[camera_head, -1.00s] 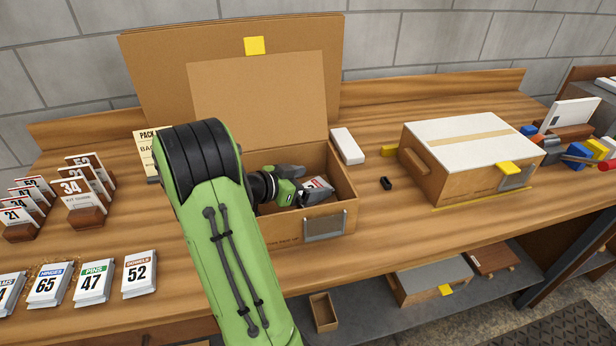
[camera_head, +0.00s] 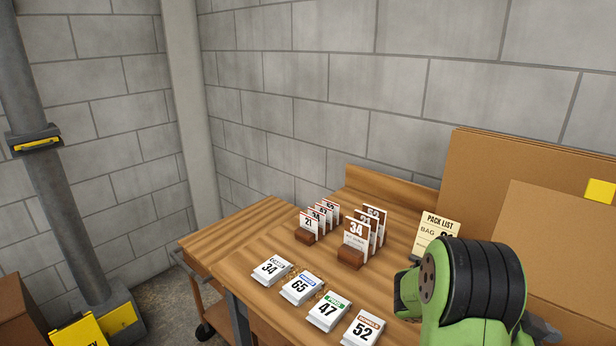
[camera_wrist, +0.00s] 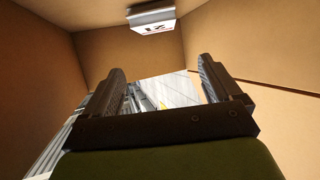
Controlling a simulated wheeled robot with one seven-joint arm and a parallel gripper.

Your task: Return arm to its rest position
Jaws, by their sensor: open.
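In the wrist view my gripper (camera_wrist: 162,78) has its two dark fingers spread apart, with nothing held between them. Tan cardboard walls of a box (camera_wrist: 45,45) surround it. A white packet marked with a number (camera_wrist: 152,20) lies by the box wall at the top of that view, apart from the fingers. In the head view only a green and black part of my arm shows at the lower right, and the gripper is out of frame there.
Packets marked 34 (camera_head: 270,269), 65 (camera_head: 302,287), 47 (camera_head: 327,310) and 52 (camera_head: 362,329) lie on the wooden bench (camera_head: 240,232). Card holders (camera_head: 350,257) and a pack list (camera_head: 436,230) stand behind. Cardboard lid flaps (camera_head: 490,175) rise at right. A grey post (camera_head: 62,190) stands left.

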